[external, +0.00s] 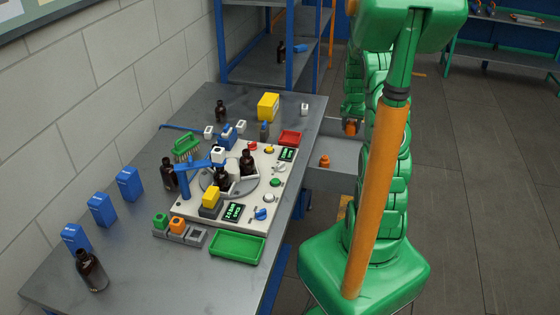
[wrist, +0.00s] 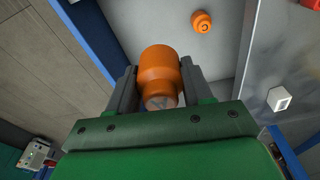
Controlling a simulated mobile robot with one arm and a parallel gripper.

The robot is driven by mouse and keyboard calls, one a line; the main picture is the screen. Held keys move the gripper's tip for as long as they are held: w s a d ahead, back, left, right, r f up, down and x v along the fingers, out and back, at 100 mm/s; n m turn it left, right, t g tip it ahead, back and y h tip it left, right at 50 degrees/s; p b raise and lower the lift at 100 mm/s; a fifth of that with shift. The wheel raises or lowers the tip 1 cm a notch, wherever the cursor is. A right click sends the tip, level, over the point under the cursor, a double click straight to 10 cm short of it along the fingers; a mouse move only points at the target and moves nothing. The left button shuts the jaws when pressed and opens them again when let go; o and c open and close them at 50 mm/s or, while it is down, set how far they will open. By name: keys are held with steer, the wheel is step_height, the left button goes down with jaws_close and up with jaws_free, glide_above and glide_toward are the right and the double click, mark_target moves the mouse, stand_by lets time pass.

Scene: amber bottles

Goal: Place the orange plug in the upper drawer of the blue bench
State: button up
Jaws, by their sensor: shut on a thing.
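My gripper (wrist: 158,78) is shut on an orange plug (wrist: 158,64), which stands out between the two grey fingers in the wrist view. In the external view the held plug (external: 351,127) shows as a small orange patch at the far part of the open grey drawer (external: 335,179). This drawer is pulled out from the right side of the bench (external: 128,226). A second orange plug (external: 324,161) lies inside the drawer; it also shows in the wrist view (wrist: 201,22), apart from the held one. The exact height of the held plug above the drawer floor is hard to tell.
The bench top holds a white control panel (external: 188,212), amber bottles (external: 92,271), blue boxes (external: 130,184), a green tray (external: 237,248) and a red tray (external: 290,138). A white cap (external: 304,109) stands near the bench's right edge. The drawer floor has free room.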

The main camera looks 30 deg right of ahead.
step_height(320, 180, down, 25)
stand_by(1.1)
steer(key=shift+f, duration=0.15)
steer(key=o, duration=1.1)
steer(key=shift+c, duration=0.2)
